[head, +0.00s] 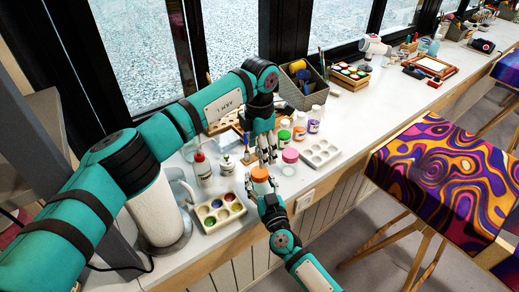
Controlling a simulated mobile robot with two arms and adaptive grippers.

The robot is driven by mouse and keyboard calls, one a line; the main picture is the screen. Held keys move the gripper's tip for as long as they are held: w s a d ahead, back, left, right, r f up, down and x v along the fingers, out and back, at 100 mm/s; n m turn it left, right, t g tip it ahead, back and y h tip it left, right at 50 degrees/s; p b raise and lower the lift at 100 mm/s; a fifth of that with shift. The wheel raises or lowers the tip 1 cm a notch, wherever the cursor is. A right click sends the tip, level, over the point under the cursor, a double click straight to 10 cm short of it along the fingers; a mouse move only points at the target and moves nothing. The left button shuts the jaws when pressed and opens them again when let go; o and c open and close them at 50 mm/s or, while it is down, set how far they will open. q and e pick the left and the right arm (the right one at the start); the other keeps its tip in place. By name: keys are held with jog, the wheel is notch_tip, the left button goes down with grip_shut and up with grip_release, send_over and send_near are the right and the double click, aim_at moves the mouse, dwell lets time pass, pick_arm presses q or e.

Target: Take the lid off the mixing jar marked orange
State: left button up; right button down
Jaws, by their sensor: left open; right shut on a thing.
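The mixing jar with the orange lid (260,173) stands near the counter's front edge in the head view; the lid is on it. My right gripper (262,190) comes from below and is shut on the jar, hiding most of its body. My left gripper (267,158) points down from above, open, with its fingertips just over or behind the orange lid. I cannot tell whether those fingertips touch the lid.
A pink-lidded jar (290,156) stands close on the right, with a white palette (320,153) beyond it. Several small jars stand behind. A paint tray (218,212) and bottles, one red-topped (202,169), stand on the left. The counter's front edge is near.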

aim_at(259, 171)
pick_arm(q)
jog(key=m, duration=2.5)
jog(key=shift+m, duration=0.4)
jog(key=shift+f, duration=4)
